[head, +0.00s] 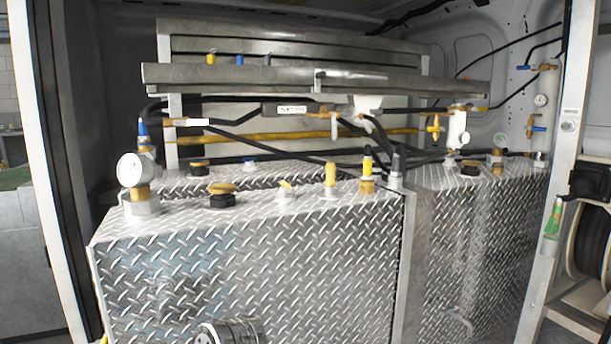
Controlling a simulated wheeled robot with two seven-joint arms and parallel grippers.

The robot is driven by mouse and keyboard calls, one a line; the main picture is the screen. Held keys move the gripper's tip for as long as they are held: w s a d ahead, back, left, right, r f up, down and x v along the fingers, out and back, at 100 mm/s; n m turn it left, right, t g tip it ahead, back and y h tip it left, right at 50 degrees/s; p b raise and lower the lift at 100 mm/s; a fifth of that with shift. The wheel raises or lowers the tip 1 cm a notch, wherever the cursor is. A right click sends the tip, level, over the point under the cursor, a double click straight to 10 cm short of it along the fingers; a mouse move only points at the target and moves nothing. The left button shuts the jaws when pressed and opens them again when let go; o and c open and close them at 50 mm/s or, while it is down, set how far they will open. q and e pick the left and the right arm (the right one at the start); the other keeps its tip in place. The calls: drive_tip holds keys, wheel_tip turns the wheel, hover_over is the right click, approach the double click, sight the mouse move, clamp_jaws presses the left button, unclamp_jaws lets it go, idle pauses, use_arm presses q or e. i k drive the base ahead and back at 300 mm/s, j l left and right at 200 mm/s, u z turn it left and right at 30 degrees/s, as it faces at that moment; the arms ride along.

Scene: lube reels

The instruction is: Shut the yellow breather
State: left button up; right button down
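Several yellow-topped fittings stand on the front diamond-plate tank (250,250); I cannot tell for sure which is the breather. A small yellow piece (286,185) sits tilted on a low metal collar, perhaps a raised lid. To its right is an upright yellow cylinder (330,173) on a metal base. To its left is a flat yellow cap (221,188) on a black fitting. A slim yellow-topped fitting (367,162) stands near the tank's right corner. Neither gripper is in view, and nothing touches these fittings.
A round gauge (131,170) rises at the tank's left corner. Black hoses and a yellow pipe (280,137) cross behind the fittings, below a metal rail (300,78). A second tank (470,240) is on the right. A hose reel (590,240) stands beyond the door post.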

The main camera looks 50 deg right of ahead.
sight(285, 188)
drive_tip(key=k+l, duration=0.1)
drive_tip(key=l, duration=0.25)
drive_tip(key=k+l, duration=0.15)
drive_tip(key=l, duration=0.25)
drive_tip(key=k+l, duration=0.1)
drive_tip(key=l, duration=0.25)
drive_tip(key=k+l, duration=0.1)
drive_tip(key=l, duration=0.3)
drive_tip(key=k+l, duration=0.1)
drive_tip(key=l, duration=0.25)
drive_tip(key=k+l+u, duration=0.1)
drive_tip(key=l, duration=0.3)
